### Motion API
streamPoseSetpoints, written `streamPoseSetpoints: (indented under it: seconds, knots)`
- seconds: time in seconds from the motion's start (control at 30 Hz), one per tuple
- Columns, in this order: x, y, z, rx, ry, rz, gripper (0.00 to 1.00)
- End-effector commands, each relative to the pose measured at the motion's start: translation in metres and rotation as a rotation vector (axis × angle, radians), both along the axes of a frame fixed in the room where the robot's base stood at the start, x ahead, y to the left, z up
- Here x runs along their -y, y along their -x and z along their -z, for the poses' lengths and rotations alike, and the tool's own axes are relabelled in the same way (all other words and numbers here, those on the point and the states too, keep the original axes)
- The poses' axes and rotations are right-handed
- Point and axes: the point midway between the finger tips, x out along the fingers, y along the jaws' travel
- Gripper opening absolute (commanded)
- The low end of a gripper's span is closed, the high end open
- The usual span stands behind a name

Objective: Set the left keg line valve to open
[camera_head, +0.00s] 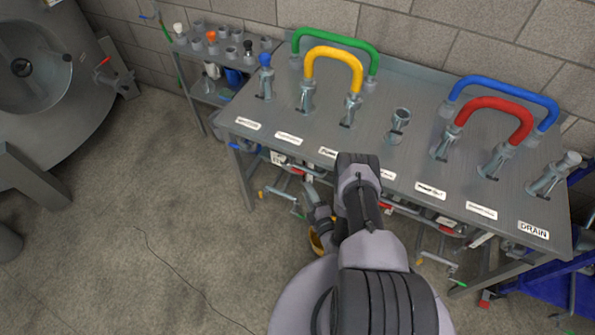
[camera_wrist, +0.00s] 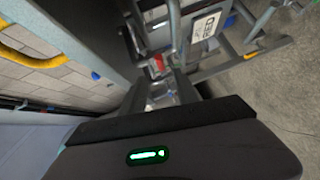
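Under the front edge of the grey pipe table, several valves with coloured lever tips show partly. At the left end is a white label (camera_head: 278,158) with dark letters, and a yellow-tipped lever (camera_head: 262,194) is below it. I cannot tell for sure which valve is the left keg line valve or how it is set. My gripper (camera_head: 311,197) is low in front of the table's left half, partly hidden by my arm. The wrist view shows a white label (camera_wrist: 206,27), a yellow-tipped lever (camera_wrist: 252,55) and a red part (camera_wrist: 158,64) beyond the gripper. The fingers are unclear.
The pipe table (camera_head: 405,165) carries green (camera_head: 335,42), yellow (camera_head: 334,54), blue (camera_head: 505,84) and red (camera_head: 496,106) bends. A shelf rack (camera_head: 205,62) stands behind left, a steel tank (camera_head: 45,75) far left, a blue frame (camera_head: 560,285) at right.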

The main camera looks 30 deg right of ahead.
Motion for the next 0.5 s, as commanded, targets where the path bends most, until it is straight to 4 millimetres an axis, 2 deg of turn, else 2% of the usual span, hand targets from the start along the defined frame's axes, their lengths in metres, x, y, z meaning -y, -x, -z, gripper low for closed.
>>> streamPoseSetpoints:
  seconds: [0.03,0.2,0.4,0.5]
  knots:
    - [0.001,-0.016,0.01,0.004,0.004,-0.005,0.37]
    - [0.006,-0.062,0.015,0.005,0.003,-0.004,0.37]
    - [0.01,-0.098,0.017,0.002,0.003,-0.004,0.37]
    - [0.012,-0.106,0.017,0.0,0.001,-0.003,0.37]
